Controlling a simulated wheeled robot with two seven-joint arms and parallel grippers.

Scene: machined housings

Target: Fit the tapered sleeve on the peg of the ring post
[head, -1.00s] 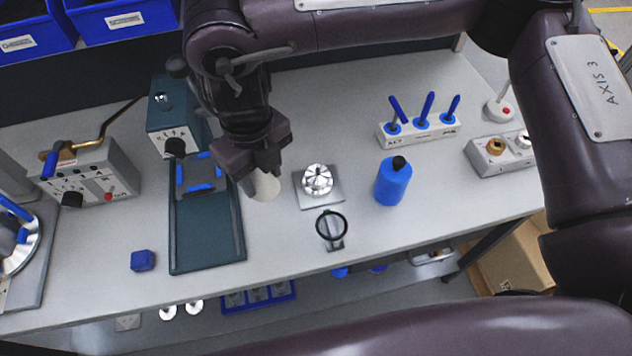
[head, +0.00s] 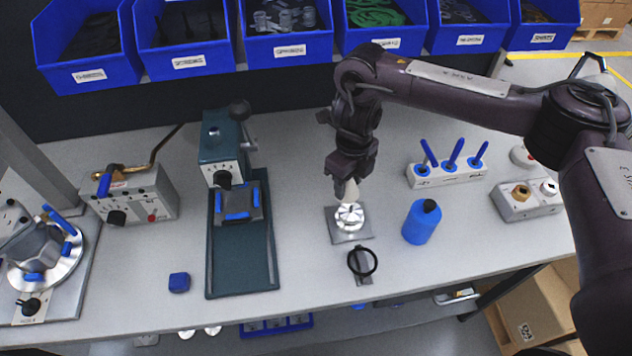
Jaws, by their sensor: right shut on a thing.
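The tapered sleeve (head: 351,191) is a small cream-white piece held in my right gripper (head: 350,178), which is shut on it and points down. Directly below is a shiny silver round part (head: 349,217) on a square grey plate (head: 358,236); I take it to be the ring post. The sleeve's lower end meets or overlaps the top of this silver part in the head view. I cannot tell whether it touches or is around the peg, as the peg is hidden. My left gripper is not in view.
A black ring on a small stand (head: 362,263) is just in front of the plate. A blue bottle (head: 421,223) stands to the right, with a white holder of blue-handled tools (head: 447,174) behind it. A dark green vice-like fixture (head: 242,262) is to the left.

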